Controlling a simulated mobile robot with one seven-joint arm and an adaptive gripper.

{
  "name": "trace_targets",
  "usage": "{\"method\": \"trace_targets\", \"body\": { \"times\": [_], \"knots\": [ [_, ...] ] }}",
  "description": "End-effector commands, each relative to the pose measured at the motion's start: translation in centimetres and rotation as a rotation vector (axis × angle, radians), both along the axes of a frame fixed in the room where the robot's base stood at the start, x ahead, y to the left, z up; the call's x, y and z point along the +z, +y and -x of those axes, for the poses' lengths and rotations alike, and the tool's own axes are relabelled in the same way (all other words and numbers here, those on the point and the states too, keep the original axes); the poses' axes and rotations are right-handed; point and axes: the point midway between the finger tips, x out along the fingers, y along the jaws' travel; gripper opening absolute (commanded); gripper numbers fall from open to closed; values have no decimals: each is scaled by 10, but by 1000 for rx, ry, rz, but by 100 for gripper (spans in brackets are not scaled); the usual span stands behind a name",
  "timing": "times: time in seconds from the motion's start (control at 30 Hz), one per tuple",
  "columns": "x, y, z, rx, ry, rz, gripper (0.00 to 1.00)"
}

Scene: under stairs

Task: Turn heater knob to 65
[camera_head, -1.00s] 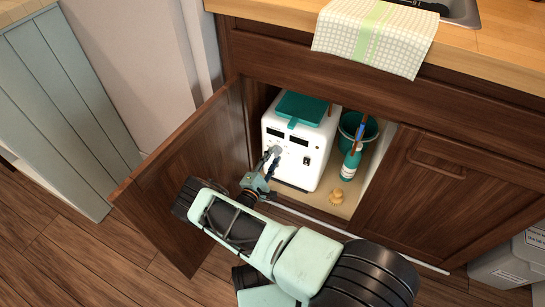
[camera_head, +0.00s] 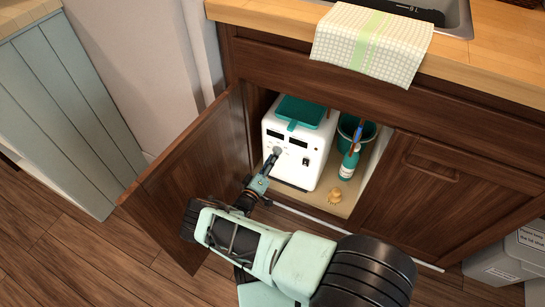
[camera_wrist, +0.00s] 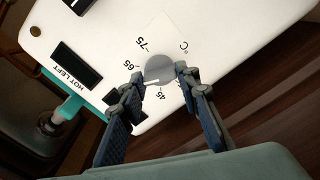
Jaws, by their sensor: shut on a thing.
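The heater is a white box (camera_head: 317,145) with a teal top, standing in the open cabinet; its front panel fills much of the wrist view (camera_wrist: 110,30). The round grey knob (camera_wrist: 160,67) has a dial with 75, 65 and 45 legible around it. A pale line on the knob points to its lower left, between the 65 and 45 marks; the left finger covers part of the scale there. My gripper (camera_wrist: 160,73) is shut on the knob, one fingertip on each side. In the head view my gripper (camera_head: 270,164) reaches the panel's lower left.
The open cabinet door (camera_head: 200,180) stands close to the left of my arm. A teal bucket (camera_head: 348,128), a spray bottle (camera_head: 348,166) and a small wooden brush (camera_head: 335,196) sit right of the heater.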

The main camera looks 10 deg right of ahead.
Motion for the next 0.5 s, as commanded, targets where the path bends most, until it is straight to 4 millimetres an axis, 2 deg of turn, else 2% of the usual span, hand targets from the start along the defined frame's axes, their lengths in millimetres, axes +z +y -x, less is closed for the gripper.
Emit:
{"method": "trace_targets", "body": {
  "times": [0.2,0.5],
  "knots": [
    [0,2,0,3,-103,-145,6],
    [0,2,0,2,-200,-275,6]
  ]
}}
